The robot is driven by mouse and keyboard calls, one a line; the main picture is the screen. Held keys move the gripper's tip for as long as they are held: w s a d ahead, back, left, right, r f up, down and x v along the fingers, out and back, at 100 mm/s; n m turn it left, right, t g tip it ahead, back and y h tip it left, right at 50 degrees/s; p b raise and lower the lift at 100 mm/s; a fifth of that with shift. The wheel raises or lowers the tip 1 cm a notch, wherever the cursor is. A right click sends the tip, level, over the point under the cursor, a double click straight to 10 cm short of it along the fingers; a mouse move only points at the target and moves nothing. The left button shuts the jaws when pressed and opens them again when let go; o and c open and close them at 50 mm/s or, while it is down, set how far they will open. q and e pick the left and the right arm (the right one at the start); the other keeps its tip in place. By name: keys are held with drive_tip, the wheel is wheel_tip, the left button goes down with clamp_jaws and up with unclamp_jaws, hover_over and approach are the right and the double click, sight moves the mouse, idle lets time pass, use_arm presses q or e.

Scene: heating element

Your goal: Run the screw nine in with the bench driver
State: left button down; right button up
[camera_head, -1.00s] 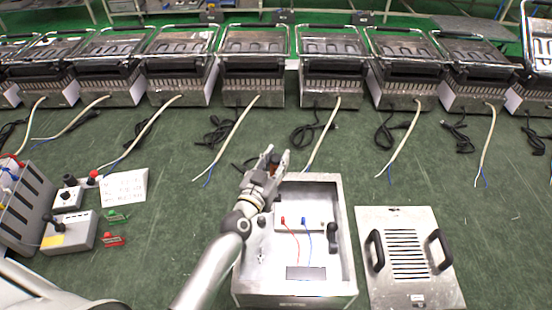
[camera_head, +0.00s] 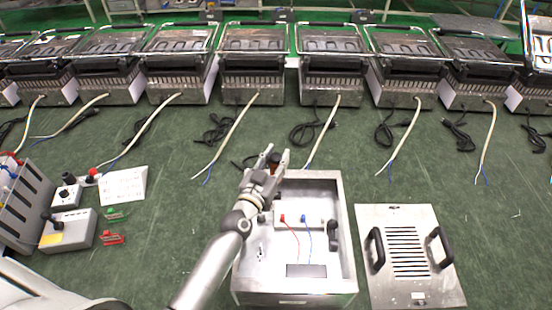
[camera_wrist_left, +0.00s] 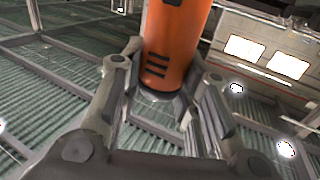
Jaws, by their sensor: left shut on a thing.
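My left gripper (camera_head: 272,158) is over the back left corner of the open metal housing (camera_head: 345,225). In the left wrist view its fingers are shut on the orange bench driver (camera_wrist_left: 175,45), which has black slots in its side. In the head view the driver shows only as a small dark reddish shape between the fingers. The housing holds a white terminal strip with red and blue wires (camera_head: 298,240) and a black part at its right wall. Screw nine cannot be made out, and the driver's tip is hidden. My right gripper is not in view.
A slotted cover plate (camera_head: 408,290) with two black handles lies right of the housing. Several grills with loose cables line the back. Green floor between is mostly clear.

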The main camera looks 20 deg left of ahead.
use_arm(q)
drive_tip(key=shift+f, duration=0.35)
idle(1.1)
wheel_tip(320, 180, up, 5)
drive_tip(key=p, duration=0.5)
drive_tip(key=shift+r, duration=0.2)
drive_tip(key=shift+f, duration=0.1)
